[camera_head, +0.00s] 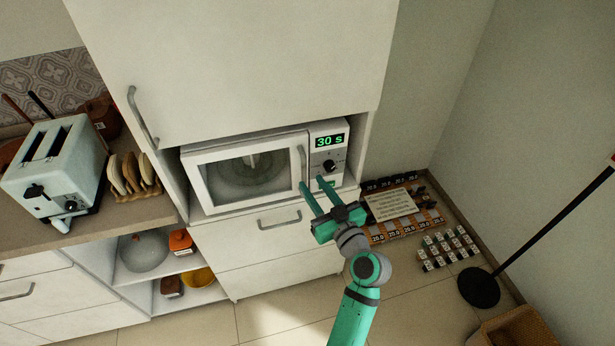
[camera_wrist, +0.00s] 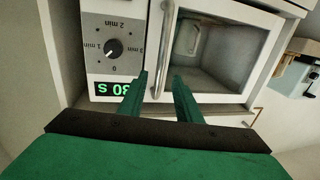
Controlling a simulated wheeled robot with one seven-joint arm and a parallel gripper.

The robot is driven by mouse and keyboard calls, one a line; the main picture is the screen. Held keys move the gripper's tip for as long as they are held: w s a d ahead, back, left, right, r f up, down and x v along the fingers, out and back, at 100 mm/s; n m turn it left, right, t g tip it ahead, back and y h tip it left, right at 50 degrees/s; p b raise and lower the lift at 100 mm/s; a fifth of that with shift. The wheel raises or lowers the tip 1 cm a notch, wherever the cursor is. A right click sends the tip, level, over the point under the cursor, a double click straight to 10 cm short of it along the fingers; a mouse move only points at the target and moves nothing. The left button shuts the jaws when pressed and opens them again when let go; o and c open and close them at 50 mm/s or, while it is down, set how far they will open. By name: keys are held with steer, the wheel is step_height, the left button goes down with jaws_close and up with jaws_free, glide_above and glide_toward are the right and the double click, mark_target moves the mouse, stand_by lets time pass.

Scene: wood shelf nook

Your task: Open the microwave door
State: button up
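The white microwave (camera_head: 196,170) sits in a cabinet niche, and its door (camera_head: 205,201) looks shut. Its vertical grey handle (camera_head: 302,162) is on the door's right side, beside the control panel. My gripper (camera_head: 312,183) is open in front of the lower right of the microwave, fingers pointing at it. In the wrist view the picture is upside down. There the handle (camera_wrist: 167,50) runs down toward the gap between my two green fingers (camera_wrist: 160,76), between the panel and the door window. I cannot tell whether the fingers touch it.
The control panel (camera_head: 328,158) shows "30 s" above a dark knob. A drawer with a handle (camera_head: 280,220) lies below. A toaster (camera_head: 55,165) stands on the left counter.

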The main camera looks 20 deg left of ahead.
mark_target(305, 174)
steer(key=shift+x, duration=2.25)
jaws_close()
